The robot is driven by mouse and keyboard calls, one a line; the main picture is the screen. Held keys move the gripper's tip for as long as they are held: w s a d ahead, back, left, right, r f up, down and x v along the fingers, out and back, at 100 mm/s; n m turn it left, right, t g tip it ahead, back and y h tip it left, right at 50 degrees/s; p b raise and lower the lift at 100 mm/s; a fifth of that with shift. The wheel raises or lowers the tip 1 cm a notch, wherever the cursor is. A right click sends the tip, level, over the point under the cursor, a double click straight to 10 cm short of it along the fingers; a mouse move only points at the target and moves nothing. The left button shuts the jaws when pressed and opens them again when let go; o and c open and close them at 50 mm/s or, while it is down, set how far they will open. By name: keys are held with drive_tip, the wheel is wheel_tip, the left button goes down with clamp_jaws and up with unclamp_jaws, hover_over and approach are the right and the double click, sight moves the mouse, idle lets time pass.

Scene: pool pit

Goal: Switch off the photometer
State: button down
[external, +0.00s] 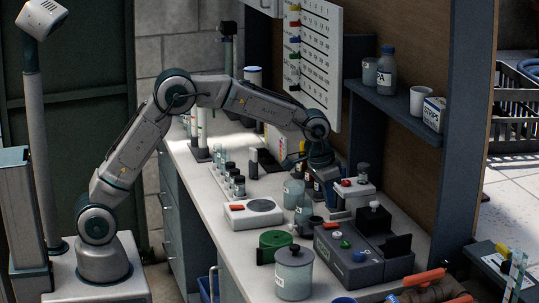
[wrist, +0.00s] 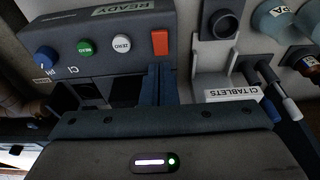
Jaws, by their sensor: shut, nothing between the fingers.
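The photometer (external: 345,266) is a dark grey box on the bench at the right. In the wrist view, the photometer (wrist: 190,12) shows an upside-down READY display and a row of controls: a blue button (wrist: 45,57), a green button (wrist: 87,47), a white ZERO button (wrist: 121,43) and an orange-red switch (wrist: 160,42). My gripper (wrist: 157,72) is shut and empty. Its fingertips appear just below the switch in the picture; I cannot tell whether they touch. The switch position is unclear.
A CI TABLETS holder (wrist: 232,95) and bottles (wrist: 272,22) stand close to my gripper's right in the wrist view. A white device (external: 253,214), a green container (external: 274,243) and a lidded jar (external: 293,275) stand around the photometer. A shelf (external: 395,103) overhangs the bench.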

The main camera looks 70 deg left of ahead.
sight(327, 225)
drive_tip(key=shift+s+f+p, duration=0.15)
drive_tip(key=shift+f+p, duration=0.05)
drive_tip(key=shift+f, duration=0.95)
drive_tip(key=shift+s+f+p, duration=0.1)
drive_tip(key=shift+f+p, duration=0.1)
drive_tip(key=shift+f, duration=0.95)
drive_tip(key=shift+f+b, duration=0.35)
drive_tip(key=shift+b, duration=0.4)
drive_tip(key=t+b, duration=0.1)
drive_tip(key=b, duration=0.2)
drive_tip(key=shift+s+f, duration=0.25)
drive_tip(key=shift+f, duration=0.15)
drive_tip(key=shift+r, duration=0.4)
drive_tip(key=shift+w, duration=0.1)
drive_tip(key=shift+p, duration=0.35)
drive_tip(key=shift+w+r+p, duration=0.2)
drive_tip(key=shift+w+p, duration=0.2)
drive_tip(key=shift+w, duration=0.35)
